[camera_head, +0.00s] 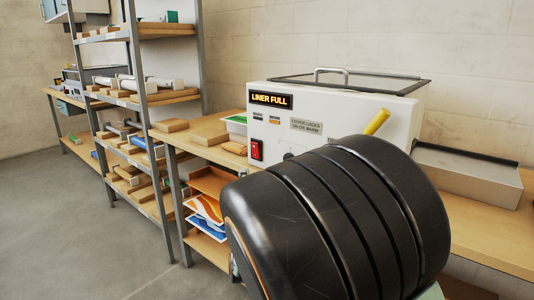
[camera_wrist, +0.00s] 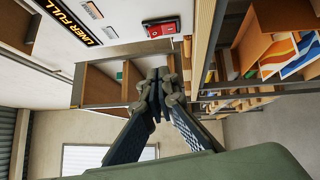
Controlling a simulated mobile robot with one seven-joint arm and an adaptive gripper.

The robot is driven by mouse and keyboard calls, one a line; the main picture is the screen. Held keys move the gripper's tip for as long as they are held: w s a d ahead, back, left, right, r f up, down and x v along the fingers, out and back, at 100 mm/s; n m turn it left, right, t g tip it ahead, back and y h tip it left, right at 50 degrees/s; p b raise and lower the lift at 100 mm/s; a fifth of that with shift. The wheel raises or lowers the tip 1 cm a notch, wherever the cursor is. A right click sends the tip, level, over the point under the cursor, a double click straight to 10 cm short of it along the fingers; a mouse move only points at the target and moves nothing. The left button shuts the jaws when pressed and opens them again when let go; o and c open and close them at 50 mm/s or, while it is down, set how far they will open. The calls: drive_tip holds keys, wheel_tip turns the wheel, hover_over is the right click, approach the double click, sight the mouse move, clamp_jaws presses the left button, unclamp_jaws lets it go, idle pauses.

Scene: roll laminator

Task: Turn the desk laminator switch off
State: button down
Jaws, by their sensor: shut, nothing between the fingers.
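The desk laminator (camera_head: 345,108) is a white box on the bench, with a lit orange "LINER FULL" display (camera_head: 271,101). Its red rocker switch (camera_head: 256,150) is low on the left of the front panel. In the wrist view, which is turned sideways, the red switch (camera_wrist: 161,28) shows near the top. My gripper (camera_wrist: 157,76) is shut and empty, its fingertips just below the switch in that picture. I see no contact, and the exact gap is unclear. My dark arm hides the gripper and the laminator's lower right front in the head view.
A yellow handle (camera_head: 377,121) sticks up from the laminator, beside my arm. A grey tray (camera_head: 467,173) extends at its right. Shelving (camera_head: 140,100) with rolls and boards stands to the left. Colourful sheets (camera_head: 205,210) lie on shelves below the bench. The floor at left is clear.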

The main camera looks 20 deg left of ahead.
drive_tip(key=b, duration=0.2)
approach(253, 147)
drive_tip(key=w+a, duration=0.2)
drive_tip(key=a, duration=0.2)
drive_tip(key=w, duration=0.1)
drive_tip(key=w+d, duration=0.1)
drive_tip(key=shift+w+d+r+b, duration=0.1)
drive_tip(key=shift+w+r+b, duration=0.1)
drive_tip(key=shift+w+b, duration=0.15)
drive_tip(key=shift+w+d+r, duration=0.1)
drive_tip(key=shift+w+r, duration=0.05)
drive_tip(key=shift+w, duration=0.2)
drive_tip(key=shift+w+r+p, duration=0.2)
drive_tip(key=shift+r+p, duration=0.2)
drive_tip(key=shift+p, duration=0.45)
drive_tip(key=shift+w+d+m+g+p, duration=0.1)
drive_tip(key=shift+m+g+p, duration=0.2)
drive_tip(key=shift+m+p, duration=0.1)
drive_tip(key=shift+f+b, duration=0.25)
drive_tip(key=shift+b, duration=0.05)
drive_tip(key=shift+h, duration=0.4)
